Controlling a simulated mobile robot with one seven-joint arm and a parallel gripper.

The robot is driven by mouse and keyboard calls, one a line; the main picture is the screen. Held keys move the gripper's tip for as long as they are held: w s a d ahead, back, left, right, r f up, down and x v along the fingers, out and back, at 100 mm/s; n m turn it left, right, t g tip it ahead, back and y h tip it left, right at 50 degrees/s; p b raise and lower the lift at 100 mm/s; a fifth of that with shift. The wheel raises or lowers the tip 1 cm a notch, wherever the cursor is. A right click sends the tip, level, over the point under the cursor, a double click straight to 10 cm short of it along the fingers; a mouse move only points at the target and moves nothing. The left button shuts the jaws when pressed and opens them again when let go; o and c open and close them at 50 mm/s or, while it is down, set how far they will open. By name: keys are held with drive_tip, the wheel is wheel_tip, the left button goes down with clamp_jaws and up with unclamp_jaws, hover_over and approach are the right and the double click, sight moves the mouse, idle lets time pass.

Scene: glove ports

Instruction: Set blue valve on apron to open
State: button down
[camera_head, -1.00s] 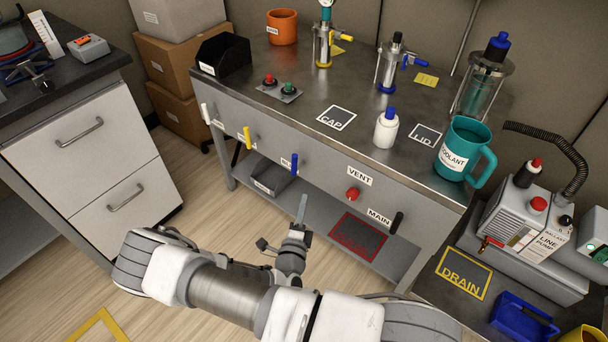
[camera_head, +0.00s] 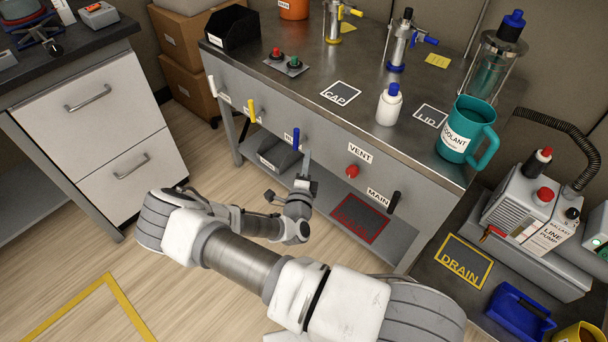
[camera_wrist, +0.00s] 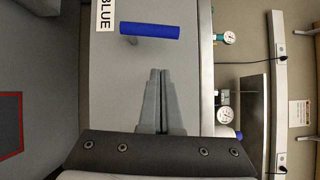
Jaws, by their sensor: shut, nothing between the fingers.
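The blue valve handle (camera_head: 296,138) sticks up vertically on the front apron (camera_head: 325,153) of the steel bench, beside its label. In the wrist view the same blue handle (camera_wrist: 150,31) lies across the picture, next to a label reading BLUE (camera_wrist: 105,14). My gripper (camera_head: 306,153) is just in front of the apron, close below and to the right of the handle. In the wrist view my gripper's fingers (camera_wrist: 160,73) are together and empty, with a visible gap to the handle. In the head view the fingertips are small, so contact there is hard to judge.
A yellow handle (camera_head: 251,110) and a white handle (camera_head: 212,86) are left of the blue one. A red VENT knob (camera_head: 352,171) and black MAIN handle (camera_head: 394,202) are to its right. A grey bin (camera_head: 277,156) sits on the lower shelf. Floor in front is clear.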

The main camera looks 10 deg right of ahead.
sight(299, 145)
drive_tip(key=w, duration=0.1)
drive_tip(key=w+b, duration=0.1)
drive_tip(key=w, duration=0.1)
drive_tip(key=w+a, duration=0.1)
drive_tip(key=w, duration=0.1)
drive_tip(key=shift+w+r, duration=0.1)
drive_tip(key=shift+r, duration=0.15)
drive_tip(key=shift+a+r, duration=0.1)
